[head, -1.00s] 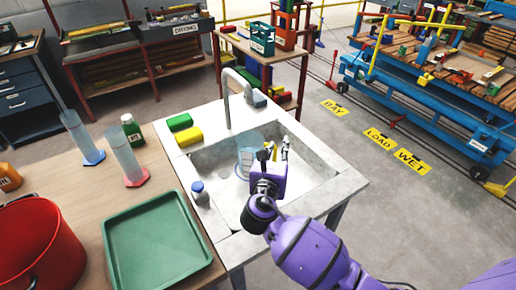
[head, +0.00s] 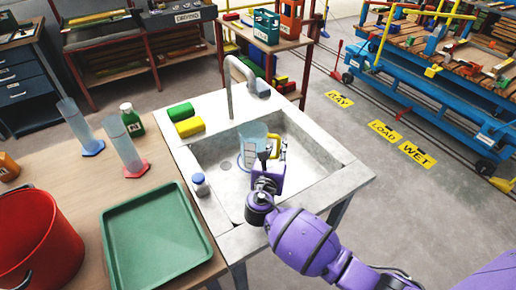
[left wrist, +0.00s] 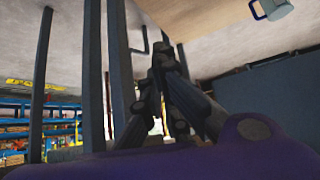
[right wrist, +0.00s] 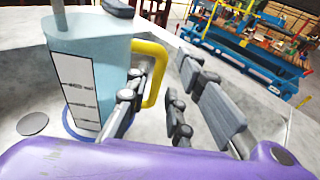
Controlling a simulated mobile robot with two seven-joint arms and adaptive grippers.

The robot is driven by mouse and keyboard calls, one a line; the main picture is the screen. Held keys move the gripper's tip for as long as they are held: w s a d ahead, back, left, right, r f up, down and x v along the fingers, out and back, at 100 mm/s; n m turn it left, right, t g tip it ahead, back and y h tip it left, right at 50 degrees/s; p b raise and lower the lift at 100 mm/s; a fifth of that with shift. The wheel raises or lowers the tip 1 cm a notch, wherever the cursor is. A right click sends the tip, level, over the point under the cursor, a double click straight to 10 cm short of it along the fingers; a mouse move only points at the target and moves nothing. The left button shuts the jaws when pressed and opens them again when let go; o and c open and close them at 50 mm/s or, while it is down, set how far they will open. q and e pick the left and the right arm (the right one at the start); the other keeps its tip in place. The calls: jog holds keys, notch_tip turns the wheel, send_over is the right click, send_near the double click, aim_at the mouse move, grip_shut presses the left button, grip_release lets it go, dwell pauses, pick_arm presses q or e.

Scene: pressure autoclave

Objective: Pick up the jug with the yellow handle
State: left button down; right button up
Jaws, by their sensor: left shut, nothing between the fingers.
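The clear bluish jug (head: 250,143) with a yellow handle (head: 275,140) stands upright in the sink. In the right wrist view the jug (right wrist: 95,65) shows large at the left, with its measuring scale facing me and its yellow handle (right wrist: 158,72) on its right. My right gripper (head: 272,158) is over the sink beside the handle. In the right wrist view my right gripper (right wrist: 175,100) is open, its left finger overlapping the handle; I cannot tell whether they touch. My left gripper (left wrist: 160,50) is shut and empty, away from the sink.
On the left table are a green tray (head: 155,240), a red bucket (head: 38,240) and tall cylinders (head: 125,145).

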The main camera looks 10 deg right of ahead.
aim_at(278, 143)
jog(key=shift+x, duration=1.5)
grip_shut()
jog(key=shift+r, duration=0.15)
